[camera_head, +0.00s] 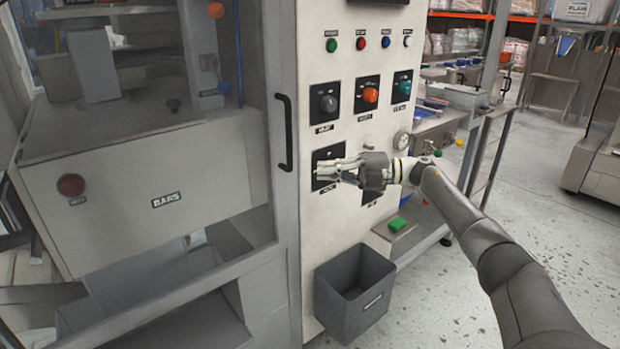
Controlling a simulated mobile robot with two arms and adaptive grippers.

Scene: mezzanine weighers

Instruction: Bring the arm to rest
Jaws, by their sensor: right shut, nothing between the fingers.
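My right gripper (324,172) is in front of the white control panel (308,95), at the lower left switch plate. It is shut with nothing visible in it, and its fingers point left. Whether the fingertips touch the panel, I cannot tell. My right arm (480,240) reaches in from the lower right. The gripper and wrist cover much of the lower switch plates. My left gripper is not in view.
A black door handle (284,132) is just left of my gripper. Knobs, including an orange one (371,95), are above it. A grey bin (352,300) hangs below. Open floor (560,200) is at right.

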